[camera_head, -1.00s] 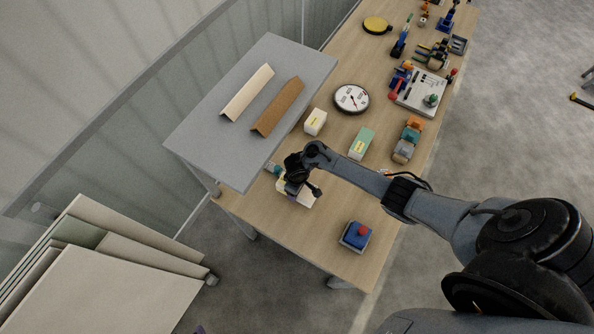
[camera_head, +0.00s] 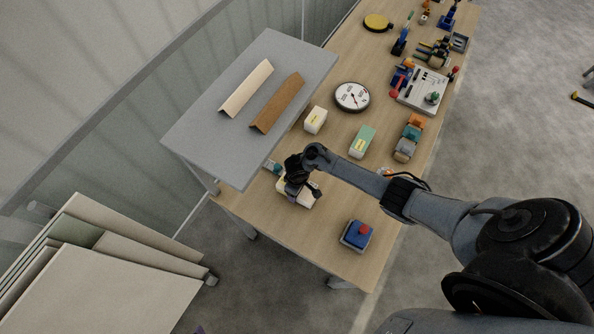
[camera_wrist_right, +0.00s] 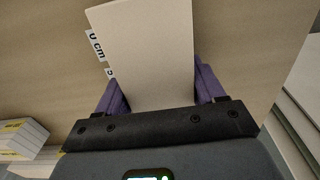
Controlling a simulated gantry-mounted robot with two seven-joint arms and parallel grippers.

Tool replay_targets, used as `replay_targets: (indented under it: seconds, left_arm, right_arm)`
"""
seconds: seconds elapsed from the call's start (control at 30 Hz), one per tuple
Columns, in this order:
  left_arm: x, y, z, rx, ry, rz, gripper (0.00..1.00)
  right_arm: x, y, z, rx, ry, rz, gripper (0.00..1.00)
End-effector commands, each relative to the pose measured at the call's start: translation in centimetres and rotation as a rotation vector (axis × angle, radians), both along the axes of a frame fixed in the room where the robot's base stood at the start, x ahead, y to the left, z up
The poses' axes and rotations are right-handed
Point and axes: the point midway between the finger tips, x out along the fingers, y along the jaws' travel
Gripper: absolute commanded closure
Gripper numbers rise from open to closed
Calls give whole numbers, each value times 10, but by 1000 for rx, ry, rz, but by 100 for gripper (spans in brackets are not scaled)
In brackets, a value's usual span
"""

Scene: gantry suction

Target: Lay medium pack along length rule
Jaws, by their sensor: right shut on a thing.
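My right gripper (camera_head: 298,182) is low over the near part of the wooden table. In the right wrist view its purple fingers (camera_wrist_right: 155,85) are shut on the sides of a plain cream pack (camera_wrist_right: 143,45), which I take for the medium pack. In the head view the pack (camera_head: 309,201) shows only partly under the gripper. A white strip with the marks "0 cm" and "5", the length rule (camera_wrist_right: 97,47), shows beside the pack's left edge in the wrist view. The pack hides the rest of it. I cannot tell whether the pack touches the table. My left gripper is not in view.
A white pack (camera_head: 316,120) and a green pack (camera_head: 362,141) stand further back, near a round dial scale (camera_head: 352,97). A blue block with a red knob (camera_head: 356,235) is at the near right. A grey raised shelf (camera_head: 200,130) overhangs the table's left side.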

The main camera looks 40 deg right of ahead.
Motion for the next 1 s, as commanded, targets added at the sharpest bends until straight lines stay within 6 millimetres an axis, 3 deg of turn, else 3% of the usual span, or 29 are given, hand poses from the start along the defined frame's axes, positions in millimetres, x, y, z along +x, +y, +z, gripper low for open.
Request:
replay_targets:
  seconds: [0.13,0.17,0.33,0.73,1.0]
  left_arm:
    - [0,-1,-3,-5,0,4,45]
    - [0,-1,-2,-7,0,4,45]
    - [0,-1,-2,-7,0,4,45]
    - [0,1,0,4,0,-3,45]
    - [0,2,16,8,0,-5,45]
  right_arm:
    - [1,0,-4,1,-2,-1,77]
    - [1,0,-3,1,-2,-1,29]
    - [1,0,-3,-1,-1,-1,3]
    - [0,0,2,0,0,0,2]
    - [1,0,42,2,-2,0,2]
